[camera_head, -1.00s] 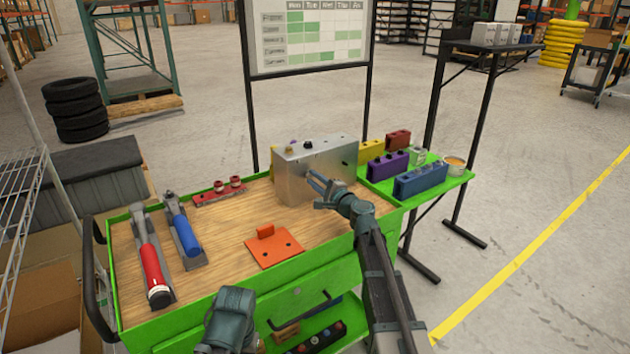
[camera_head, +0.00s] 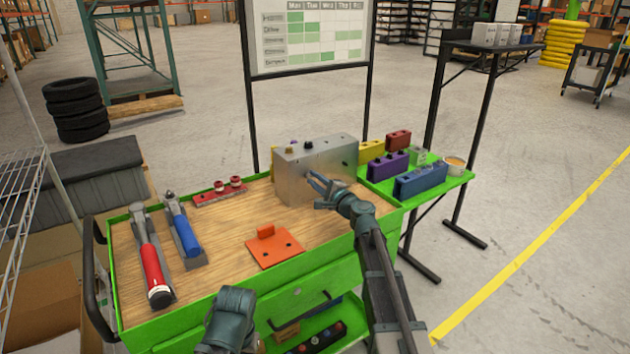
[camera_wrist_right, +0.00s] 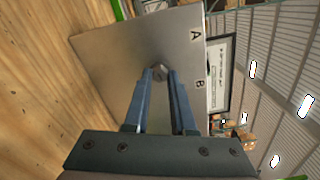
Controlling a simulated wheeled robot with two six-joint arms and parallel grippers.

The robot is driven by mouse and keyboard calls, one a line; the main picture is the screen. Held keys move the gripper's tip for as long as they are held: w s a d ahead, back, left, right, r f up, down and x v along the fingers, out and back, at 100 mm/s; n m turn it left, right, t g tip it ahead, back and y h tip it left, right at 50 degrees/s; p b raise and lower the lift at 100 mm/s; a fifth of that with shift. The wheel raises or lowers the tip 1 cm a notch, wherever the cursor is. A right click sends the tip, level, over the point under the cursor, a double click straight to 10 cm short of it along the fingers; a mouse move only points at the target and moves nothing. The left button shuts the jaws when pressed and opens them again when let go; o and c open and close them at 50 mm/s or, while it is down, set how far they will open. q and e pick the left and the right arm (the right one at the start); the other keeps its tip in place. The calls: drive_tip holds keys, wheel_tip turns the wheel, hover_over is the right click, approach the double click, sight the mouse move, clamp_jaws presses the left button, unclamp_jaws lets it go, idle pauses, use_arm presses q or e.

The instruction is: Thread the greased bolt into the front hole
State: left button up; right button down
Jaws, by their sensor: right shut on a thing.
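The chassis is a grey metal block (camera_head: 300,178) at the back of the wooden cart top. In the right wrist view its plain face (camera_wrist_right: 125,55) bears the letters A and B. My right gripper (camera_head: 314,183) is at the block's front face. In the right wrist view the gripper (camera_wrist_right: 159,76) is shut on a dark bolt head (camera_wrist_right: 158,72), close against that face. The bolt's shank and the hole are hidden, so I cannot tell how deep it sits. Part of my left arm shows at the bottom, its gripper out of view.
An orange plate (camera_head: 274,247) lies in front of the block. Red and blue tools (camera_head: 153,270) lie in holders at left, and a red rack (camera_head: 220,191) is behind. Coloured blocks (camera_head: 420,181) stand on the green side shelf (camera_head: 455,182). Bare wood lies between the tools and plate.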

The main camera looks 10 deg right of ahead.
idle(0.4)
drive_tip(key=m, duration=0.4)
drive_tip(key=shift+m, duration=0.3)
drive_tip(key=m, duration=0.3)
drive_tip(key=shift+w, duration=0.1)
drive_tip(key=m, duration=0.5)
drive_tip(key=shift+m, duration=0.4)
drive_tip(key=shift+w+a+m, duration=0.1)
drive_tip(key=shift+m, duration=1.8)
drive_tip(key=c, duration=0.7)
unclamp_jaws()
